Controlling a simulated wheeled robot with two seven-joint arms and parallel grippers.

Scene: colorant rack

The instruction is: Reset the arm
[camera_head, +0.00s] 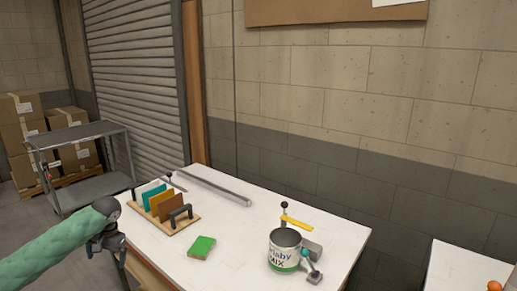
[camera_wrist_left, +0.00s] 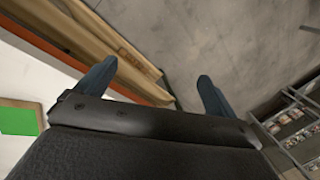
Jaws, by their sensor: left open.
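My left arm, in a green sleeve, comes in from the left in the head view. Its gripper (camera_head: 121,262) hangs at the table's left front edge, pointing down. In the left wrist view the two blue fingers (camera_wrist_left: 155,85) are spread with nothing between them, over the table edge and the floor. The colorant rack (camera_head: 166,216) stands on the white table, right of and beyond the gripper, with several upright coloured cards. My right gripper is not in view.
A green block (camera_head: 201,246) lies on the table (camera_head: 235,225); a labelled can (camera_head: 284,252) stands right of it beside a yellow-armed device (camera_head: 297,222). A metal bar (camera_head: 214,187) lies at the back. A grey cart (camera_head: 85,190) and cardboard boxes (camera_head: 22,130) are at left.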

